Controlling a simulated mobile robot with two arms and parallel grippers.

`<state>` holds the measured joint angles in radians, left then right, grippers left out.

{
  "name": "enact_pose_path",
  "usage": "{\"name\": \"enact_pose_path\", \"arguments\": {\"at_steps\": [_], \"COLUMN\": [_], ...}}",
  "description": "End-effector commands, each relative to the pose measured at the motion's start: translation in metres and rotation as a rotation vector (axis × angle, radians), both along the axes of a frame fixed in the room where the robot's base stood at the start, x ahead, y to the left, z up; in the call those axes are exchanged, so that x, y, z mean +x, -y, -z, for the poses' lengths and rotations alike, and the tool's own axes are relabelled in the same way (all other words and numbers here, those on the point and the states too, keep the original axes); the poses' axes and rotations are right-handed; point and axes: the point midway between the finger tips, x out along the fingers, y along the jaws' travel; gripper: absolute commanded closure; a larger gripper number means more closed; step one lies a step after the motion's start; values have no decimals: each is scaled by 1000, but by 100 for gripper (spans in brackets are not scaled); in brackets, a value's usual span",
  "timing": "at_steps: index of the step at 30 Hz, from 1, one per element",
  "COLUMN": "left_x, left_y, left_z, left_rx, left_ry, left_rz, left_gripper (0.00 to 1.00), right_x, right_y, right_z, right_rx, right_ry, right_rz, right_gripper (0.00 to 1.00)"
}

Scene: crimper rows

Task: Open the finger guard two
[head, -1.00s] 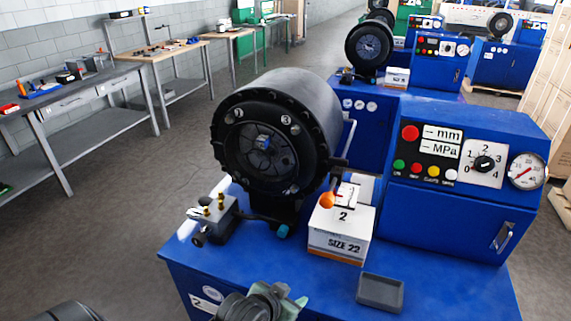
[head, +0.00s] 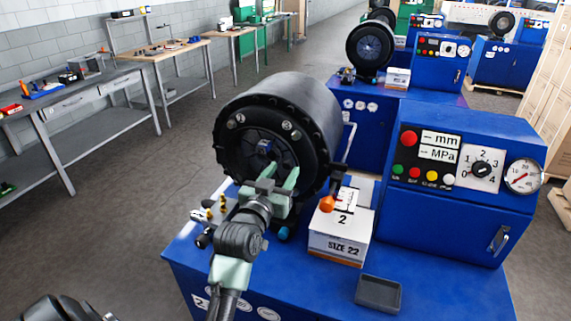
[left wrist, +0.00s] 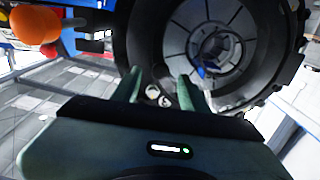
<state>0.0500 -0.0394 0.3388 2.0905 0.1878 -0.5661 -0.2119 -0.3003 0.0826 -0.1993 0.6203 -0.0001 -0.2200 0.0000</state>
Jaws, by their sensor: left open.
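The crimper head (head: 330,100) is a big black drum on the blue machine, with a dark round face (head: 238,150) and a thick toothed rim. I cannot tell which part is the finger guard. An orange knob (head: 327,203) on a dark lever sits at the drum's lower right; in the left wrist view the knob (left wrist: 37,25) is at the upper left. My left gripper (head: 277,184) is open and empty in front of the lower face, hiding part of it. In the left wrist view its fingers (left wrist: 157,80) point at the face; contact is unclear.
A "SIZE 22" box (head: 338,243) marked 2 stands right of my gripper. A small brass-fitted block (head: 210,210) is at its left. A dark tray (head: 379,292) lies near the front. The control panel (head: 462,165) is at the right.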

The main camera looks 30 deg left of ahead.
Motion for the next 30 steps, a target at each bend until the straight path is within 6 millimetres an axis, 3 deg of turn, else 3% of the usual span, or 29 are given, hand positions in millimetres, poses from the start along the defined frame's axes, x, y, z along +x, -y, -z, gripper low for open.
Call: {"name": "enact_pose_path", "arguments": {"at_steps": [6, 15, 20, 30], "left_x": [22, 25, 25, 24], "left_y": [-5, -6, -6, -6], "left_z": [-1, 1, 1, 1], "left_rx": [1, 1, 1, 1], "left_ry": [0, -1, -1, -2], "left_rz": [0, 1, 1, 1], "left_gripper": [56, 56, 98, 100], "right_x": [0, 0, 0, 0], "right_y": [1, 1, -1, -6], "right_z": [-9, -8, -8, -8], "right_rx": [-1, -1, 1, 7], "right_ry": [-1, -1, -1, -1], "right_rz": [-1, -1, 0, 1], "right_gripper": [100, 100, 100, 100]}}
